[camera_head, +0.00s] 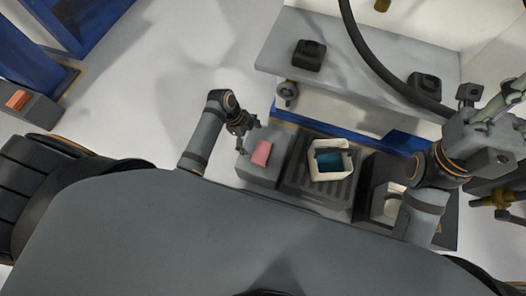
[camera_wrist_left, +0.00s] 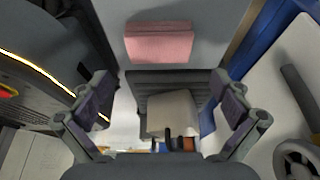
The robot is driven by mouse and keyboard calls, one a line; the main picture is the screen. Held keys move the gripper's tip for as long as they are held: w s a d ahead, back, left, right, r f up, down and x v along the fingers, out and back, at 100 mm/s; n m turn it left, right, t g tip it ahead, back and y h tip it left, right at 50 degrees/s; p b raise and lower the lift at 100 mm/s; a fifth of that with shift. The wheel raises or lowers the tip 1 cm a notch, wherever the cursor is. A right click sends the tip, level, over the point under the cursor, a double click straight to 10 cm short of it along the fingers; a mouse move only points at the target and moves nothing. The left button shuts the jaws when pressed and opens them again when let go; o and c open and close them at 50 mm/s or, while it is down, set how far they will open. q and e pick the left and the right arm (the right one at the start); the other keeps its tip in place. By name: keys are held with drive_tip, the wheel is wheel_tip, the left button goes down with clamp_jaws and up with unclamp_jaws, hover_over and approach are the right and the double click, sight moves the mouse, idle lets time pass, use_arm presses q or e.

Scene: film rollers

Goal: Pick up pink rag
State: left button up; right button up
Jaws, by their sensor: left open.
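The pink rag (camera_head: 262,153), a small folded block, lies on top of a grey box (camera_head: 252,173) left of the slatted tray. It also shows in the left wrist view (camera_wrist_left: 160,42), at the top centre beyond the fingertips. My left gripper (camera_head: 242,124) is just above and left of the rag in the head view.
A white container (camera_head: 330,172) with blue inside stands on a dark ribbed tray (camera_head: 298,180), right of the rag. A grey shelf (camera_head: 360,60) with dark fixtures lies behind. An orange-pink block (camera_head: 17,99) sits on another grey box at far left. A black hose hangs above.

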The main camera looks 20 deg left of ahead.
sight(261, 151)
use_arm(q)
drive_tip(key=shift+b+x, duration=0.45)
drive_tip(key=shift+x, duration=0.6)
drive_tip(key=shift+d+f, duration=0.15)
drive_tip(key=shift+f, duration=0.25)
drive_tip(key=b+x, duration=0.4)
drive_tip(key=shift+s+f, duration=0.1)
drive_tip(key=shift+f, duration=0.3)
drive_tip(key=shift+d+f, duration=0.25)
drive_tip(key=shift+r, duration=0.15)
drive_tip(key=c, duration=0.7)
